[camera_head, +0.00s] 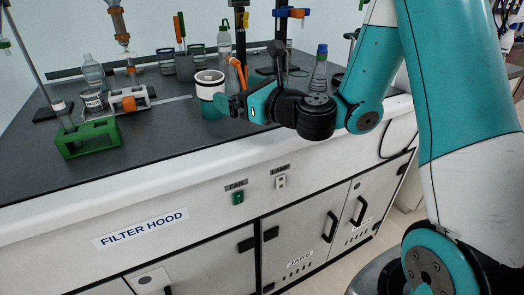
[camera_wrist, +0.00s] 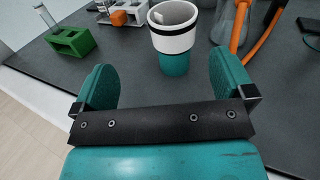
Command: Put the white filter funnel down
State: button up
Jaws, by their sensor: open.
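The white filter funnel (camera_head: 210,79) stands upright on the dark bench top, near the middle of the head view. It is white with a dark band and a teal lower part. In the wrist view the funnel (camera_wrist: 173,40) is at the top centre, ahead of the gap between my fingers. My gripper (camera_head: 233,104) is open just to the right of the funnel's teal part. In the wrist view my gripper (camera_wrist: 165,82) has its two teal fingers wide apart, with nothing held between them.
A green rack (camera_head: 88,138) stands at the left. A white holder with an orange block (camera_head: 128,103), bottles and beakers stand behind. A flask (camera_head: 318,72) is right of the funnel, and an orange tube (camera_wrist: 260,35) is close to my right finger.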

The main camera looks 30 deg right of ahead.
jog(key=s+a+n+g+y, duration=0.4)
jog(key=s+a+n+g, duration=0.95)
jog(key=n, duration=1.05)
jog(key=s+d+f+n+g+h, duration=0.1)
jog(key=s+d+n+h, duration=0.2)
jog(key=s+n, duration=0.3)
jog(key=s+d+f+n+g+h, duration=0.1)
jog(key=s+d+n+g+h, duration=0.1)
jog(key=s+n, duration=0.5)
jog(key=shift+s+d+f+n+h, duration=0.25)
jog(key=shift+s+d+h, duration=0.2)
jog(key=shift+h, duration=0.45)
